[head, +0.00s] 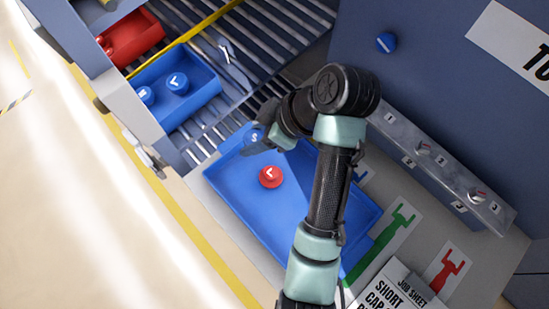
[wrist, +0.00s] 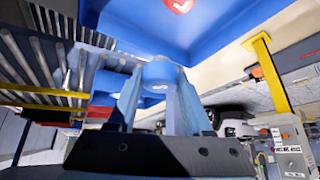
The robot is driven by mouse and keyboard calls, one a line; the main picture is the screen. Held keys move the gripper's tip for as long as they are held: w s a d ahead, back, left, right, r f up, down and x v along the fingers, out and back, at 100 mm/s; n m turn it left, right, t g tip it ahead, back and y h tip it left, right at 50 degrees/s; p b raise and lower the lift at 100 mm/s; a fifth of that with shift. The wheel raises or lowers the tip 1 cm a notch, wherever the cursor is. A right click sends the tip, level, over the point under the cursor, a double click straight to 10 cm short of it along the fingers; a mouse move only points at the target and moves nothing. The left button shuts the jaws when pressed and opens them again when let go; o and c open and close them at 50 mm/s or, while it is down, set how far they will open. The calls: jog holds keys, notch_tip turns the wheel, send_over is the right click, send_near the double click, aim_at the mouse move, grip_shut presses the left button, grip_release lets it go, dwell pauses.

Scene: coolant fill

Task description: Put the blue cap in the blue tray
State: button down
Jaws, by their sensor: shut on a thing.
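My gripper (head: 265,141) is shut on a blue cap (head: 253,136) with a white mark. In the wrist view the blue cap (wrist: 158,72) sits between the two fingertips. The gripper and cap are over the upper left end of a large blue tray (head: 225,189); the height above it is hard to tell. A red cap (head: 270,177) with a white tick lies in that tray. A smaller blue tray (head: 207,98), up and left on the roller rack, holds two blue caps (head: 178,84) (head: 145,95).
A red tray (head: 150,50) lies beyond the small blue tray, past a yellow strip (head: 190,35). A grey panel with knobs (head: 423,148) stands right of my arm. A job sheet (head: 398,288) and green and red hand-tool cards lie at the lower right.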

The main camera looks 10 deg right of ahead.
jog(key=f+b, duration=0.1)
jog(key=f, duration=0.8)
jog(key=shift+s+f, duration=0.2)
jog(key=shift+c, duration=1.5)
grip_release()
jog(key=p+v, duration=0.6)
jog(key=v, duration=0.6)
